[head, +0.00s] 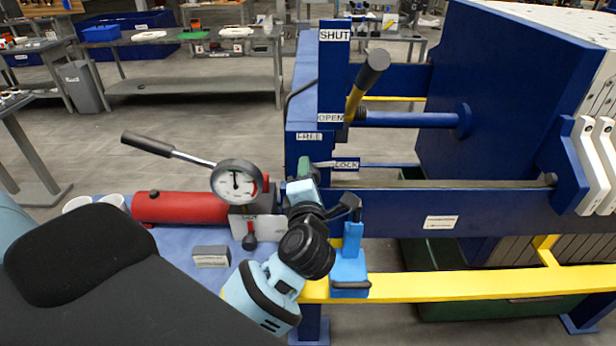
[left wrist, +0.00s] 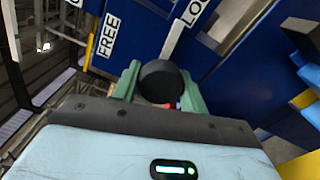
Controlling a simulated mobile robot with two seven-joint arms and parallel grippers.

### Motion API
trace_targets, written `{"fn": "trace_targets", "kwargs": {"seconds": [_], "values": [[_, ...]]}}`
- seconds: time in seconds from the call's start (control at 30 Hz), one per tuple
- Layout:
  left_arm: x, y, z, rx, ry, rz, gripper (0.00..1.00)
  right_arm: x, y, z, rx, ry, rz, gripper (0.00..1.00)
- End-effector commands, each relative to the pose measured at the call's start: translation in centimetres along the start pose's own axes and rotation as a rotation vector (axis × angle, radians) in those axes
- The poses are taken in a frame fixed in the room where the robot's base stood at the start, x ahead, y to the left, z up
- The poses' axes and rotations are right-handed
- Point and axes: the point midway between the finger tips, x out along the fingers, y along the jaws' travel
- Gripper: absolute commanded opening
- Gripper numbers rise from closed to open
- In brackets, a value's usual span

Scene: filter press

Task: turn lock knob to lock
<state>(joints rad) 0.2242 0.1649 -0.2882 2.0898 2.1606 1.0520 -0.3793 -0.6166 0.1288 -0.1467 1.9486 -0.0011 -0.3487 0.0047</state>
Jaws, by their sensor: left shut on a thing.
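The lock knob (left wrist: 160,82) is a round black knob, seen in the left wrist view between the green fingers of my left gripper (left wrist: 158,92). A pale grey bar (left wrist: 178,38) runs up from it between the FREE label (left wrist: 109,35) and the LOCK label (left wrist: 196,14), nearer LOCK. In the head view my left gripper (head: 313,164) is at the blue press post, between the FREE label (head: 309,137) and the LOCK label (head: 346,164). It is shut on the knob, which my gripper and wrist hide in the head view. My right gripper is out of view.
A black-gripped lever (head: 370,70) sticks out above, between the SHUT and OPEN labels. A red pump cylinder (head: 180,207) with a gauge (head: 237,182) stands left of my wrist. A blue block (head: 349,268) sits on the yellow rail (head: 450,288) just right of my forearm.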

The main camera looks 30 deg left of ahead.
Motion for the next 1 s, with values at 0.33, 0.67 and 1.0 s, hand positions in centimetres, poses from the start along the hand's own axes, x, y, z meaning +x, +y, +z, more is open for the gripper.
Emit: {"fn": "trace_targets", "kwargs": {"seconds": [0.33, 0.67, 1.0], "values": [[-0.02, 0.02, 0.06, 0.124, -0.002, 0.000, 0.20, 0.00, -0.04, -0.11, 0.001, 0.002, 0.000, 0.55], [-0.02, 0.02, 0.05, 0.144, -0.002, 0.000, 0.20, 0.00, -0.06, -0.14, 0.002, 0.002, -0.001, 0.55], [-0.02, 0.01, 0.03, 0.143, -0.001, 0.000, 0.63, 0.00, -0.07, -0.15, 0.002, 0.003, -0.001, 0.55]]}}
